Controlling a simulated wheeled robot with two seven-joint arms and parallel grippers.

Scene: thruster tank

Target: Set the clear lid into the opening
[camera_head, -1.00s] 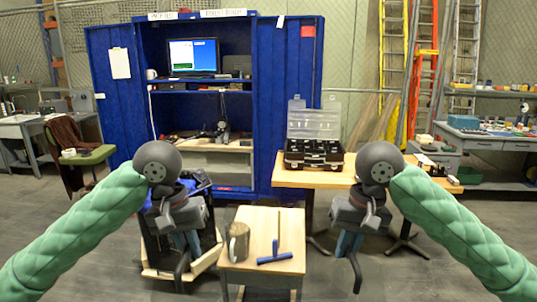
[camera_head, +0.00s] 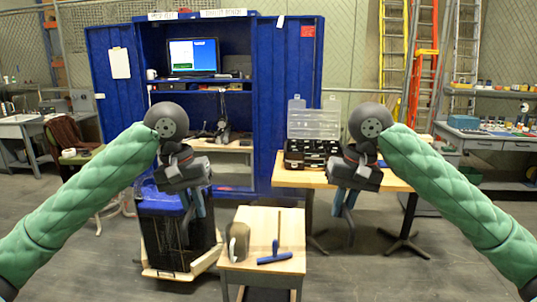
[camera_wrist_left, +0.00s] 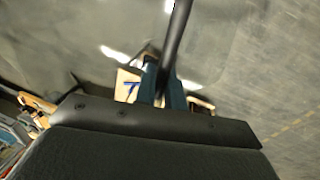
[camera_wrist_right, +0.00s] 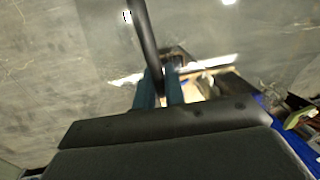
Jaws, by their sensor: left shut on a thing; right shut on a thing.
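My left gripper (camera_head: 201,208) is shut on a dark curved bar (camera_wrist_left: 178,35), which stands up between its teal fingers in the left wrist view. My right gripper (camera_head: 347,208) is shut on a similar dark bar (camera_wrist_right: 146,35).
The box stands on a wooden base (camera_head: 166,272). A longer table (camera_head: 300,179) holds an open case (camera_head: 312,158). A blue cabinet (camera_head: 285,100) stands behind.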

